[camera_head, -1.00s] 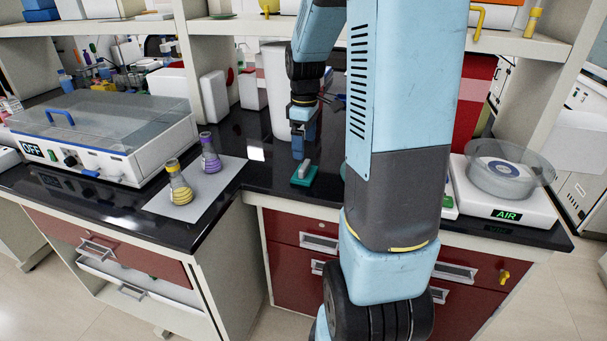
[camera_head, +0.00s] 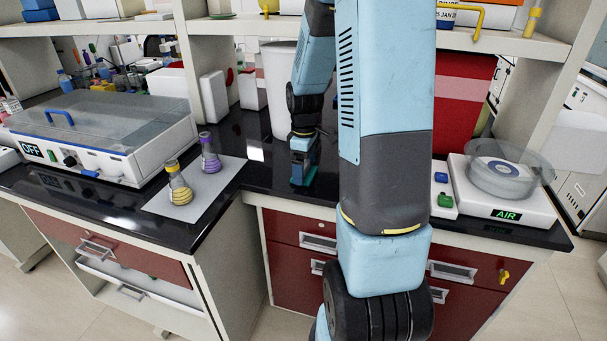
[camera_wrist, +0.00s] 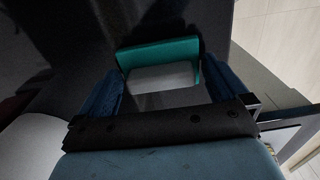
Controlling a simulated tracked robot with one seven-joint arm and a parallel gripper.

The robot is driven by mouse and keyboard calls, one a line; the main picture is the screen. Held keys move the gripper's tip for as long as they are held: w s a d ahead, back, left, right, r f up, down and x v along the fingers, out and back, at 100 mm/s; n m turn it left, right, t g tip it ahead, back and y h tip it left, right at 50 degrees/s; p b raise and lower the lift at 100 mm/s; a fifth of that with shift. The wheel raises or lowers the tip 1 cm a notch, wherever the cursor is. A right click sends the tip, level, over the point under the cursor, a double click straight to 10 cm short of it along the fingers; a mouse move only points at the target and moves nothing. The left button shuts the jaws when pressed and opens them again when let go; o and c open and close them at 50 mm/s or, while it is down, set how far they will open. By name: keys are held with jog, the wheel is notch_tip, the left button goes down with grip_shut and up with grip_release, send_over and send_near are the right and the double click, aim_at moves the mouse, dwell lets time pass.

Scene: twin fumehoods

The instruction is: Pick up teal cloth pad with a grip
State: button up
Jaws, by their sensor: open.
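The teal cloth pad (camera_wrist: 158,54) lies on the black bench top, with a pale grey grip (camera_wrist: 160,78) on it. In the wrist view the pad and grip are between the two blue fingers of my gripper (camera_wrist: 162,88), which stand apart on either side. In the head view my gripper (camera_head: 303,176) is down over the pad, and a bit of teal (camera_head: 297,182) shows at its lower edge. My gripper hides most of the pad and the grip there. I cannot tell whether the fingers touch the grip.
Two flasks with yellow (camera_head: 179,185) and purple (camera_head: 209,155) contents stand on a white sheet (camera_head: 222,182) to the left. A white bin (camera_head: 279,100) stands behind my gripper. A balance marked AIR (camera_head: 520,206) is at the right. The bench's front edge is close.

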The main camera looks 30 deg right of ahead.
aim_at(305, 165)
jog(key=c, duration=0.7)
jog(key=shift+o, duration=0.2)
jog(key=shift+r, duration=0.5)
notch_tip(305, 165, up, 3)
jog(key=shift+s+d+f, duration=0.1)
jog(key=shift+f, duration=0.05)
jog(key=s+d+r, duration=0.6)
jog(key=s+r, duration=0.3)
jog(key=s, duration=0.3)
jog(key=shift+d+r, duration=0.15)
jog(key=shift+d, duration=0.15)
